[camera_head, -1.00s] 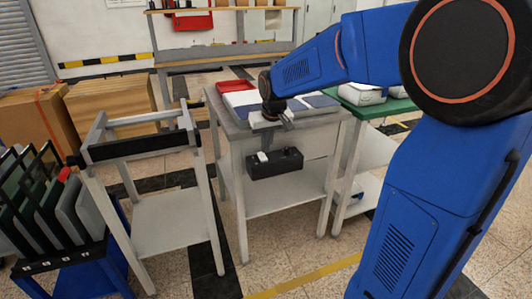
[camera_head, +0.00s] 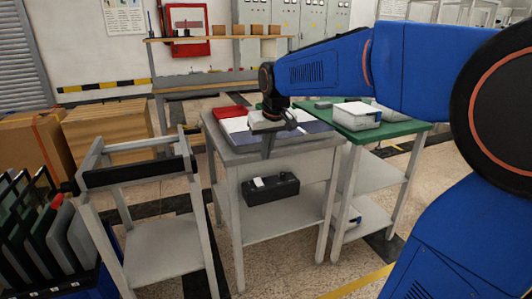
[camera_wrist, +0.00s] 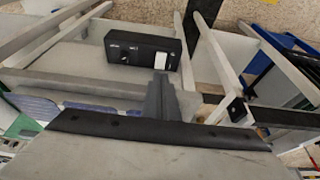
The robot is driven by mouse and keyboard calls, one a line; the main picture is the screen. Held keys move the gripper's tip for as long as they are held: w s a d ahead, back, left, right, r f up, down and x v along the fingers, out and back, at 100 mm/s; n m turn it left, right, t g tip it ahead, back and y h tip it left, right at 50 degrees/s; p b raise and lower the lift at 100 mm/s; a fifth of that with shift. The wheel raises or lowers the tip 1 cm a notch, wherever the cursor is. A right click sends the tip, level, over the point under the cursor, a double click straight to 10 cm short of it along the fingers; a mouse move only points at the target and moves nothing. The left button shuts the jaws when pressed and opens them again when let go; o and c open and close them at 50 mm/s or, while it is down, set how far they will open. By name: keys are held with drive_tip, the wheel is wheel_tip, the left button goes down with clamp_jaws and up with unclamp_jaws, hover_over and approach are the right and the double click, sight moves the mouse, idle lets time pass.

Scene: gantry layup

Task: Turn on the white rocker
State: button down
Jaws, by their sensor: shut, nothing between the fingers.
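The white rocker (camera_head: 258,183) is on the left part of a black box (camera_head: 285,187) on the front side of a grey table. In the wrist view, the white rocker (camera_wrist: 162,60) is at the right part of the black box (camera_wrist: 125,46), with small knobs beside it. Its on or off position cannot be told. My gripper (camera_head: 266,154) is shut and empty, pointing down in front of the table's edge, above the box in the picture. In the wrist view, my gripper (camera_wrist: 160,78) appears just below the rocker; contact cannot be seen.
The grey table (camera_head: 236,150) carries a red tray (camera_head: 229,113) and flat sheets. A green-topped table (camera_head: 400,130) stands to the right, an empty grey frame stand (camera_head: 160,235) to the left. A rack of panels (camera_head: 40,225) is at far left. Open floor shows between the stands.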

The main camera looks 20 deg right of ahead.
sight(258, 181)
drive_tip(key=shift+w+r+t, duration=0.1)
drive_tip(key=shift+w+t, duration=0.2)
drive_tip(key=shift+w, duration=0.3)
drive_tip(key=x, duration=1.4)
drive_tip(key=shift+w+f, duration=0.2)
drive_tip(key=shift+s, duration=0.2)
